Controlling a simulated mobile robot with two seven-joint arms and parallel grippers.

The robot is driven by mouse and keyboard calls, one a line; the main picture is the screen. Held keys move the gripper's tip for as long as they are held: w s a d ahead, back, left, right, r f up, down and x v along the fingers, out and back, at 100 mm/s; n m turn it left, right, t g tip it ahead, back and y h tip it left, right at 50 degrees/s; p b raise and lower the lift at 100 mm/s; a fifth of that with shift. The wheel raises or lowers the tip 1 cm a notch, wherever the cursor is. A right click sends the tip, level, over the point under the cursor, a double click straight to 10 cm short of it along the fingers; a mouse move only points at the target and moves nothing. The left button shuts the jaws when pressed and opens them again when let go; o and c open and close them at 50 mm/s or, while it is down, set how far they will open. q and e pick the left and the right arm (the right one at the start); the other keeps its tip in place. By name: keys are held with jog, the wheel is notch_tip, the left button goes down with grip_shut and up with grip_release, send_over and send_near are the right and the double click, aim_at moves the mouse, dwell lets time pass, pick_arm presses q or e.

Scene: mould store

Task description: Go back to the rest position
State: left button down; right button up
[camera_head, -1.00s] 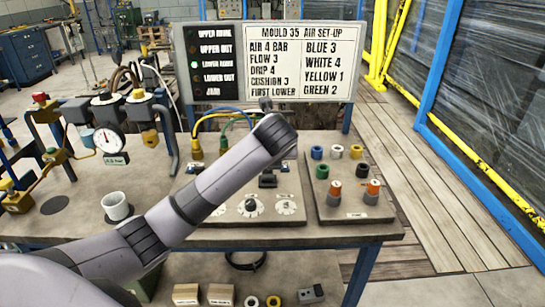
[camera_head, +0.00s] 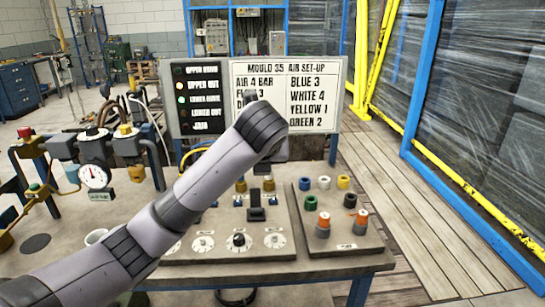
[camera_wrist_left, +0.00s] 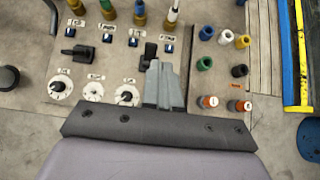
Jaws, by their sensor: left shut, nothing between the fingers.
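My left arm (camera_head: 185,195) comes in from the lower left in the head view and reaches up in front of the sign board. Its gripper is hidden behind the arm there. In the left wrist view my left gripper (camera_wrist_left: 161,70) is shut and empty. It appears over the bench panel, between the dial panel (camera_wrist_left: 105,65) and the panel with coloured sockets. I cannot tell its height above the bench. My right gripper is not in view.
The workbench (camera_head: 330,262) carries a gauge (camera_head: 94,176) with pipework at left. Coloured fittings stand on a panel (camera_head: 340,238) at right. A white cup (camera_head: 96,236) is partly behind my arm. The sign board (camera_head: 300,62) stands at the back. Wooden floor at right is clear.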

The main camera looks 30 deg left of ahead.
pick_arm(q)
jog(key=s+d+f+n+g+h, duration=0.1)
jog(key=s+d+f+n+h, duration=0.15)
jog(key=s+f+n, duration=0.6)
jog(key=s+d+f+n+g+h, duration=0.1)
jog(key=s+d+f+n+h, duration=0.25)
jog(key=f, duration=0.75)
jog(key=s+f+n+g, duration=0.1)
jog(key=s+f+n, duration=0.3)
jog(key=s+n, duration=0.5)
jog(key=s+f+n+g, duration=0.1)
jog(key=s+f+n, duration=0.35)
jog(key=s, duration=0.75)
jog(key=w+d+f+n+t+h, duration=0.1)
jog(key=w+d+f+t, duration=0.1)
jog(key=w+f+t, duration=0.4)
notch_tip(320, 180, down, 2)
jog(key=shift+d+n, duration=0.35)
jog(key=shift+d, duration=0.05)
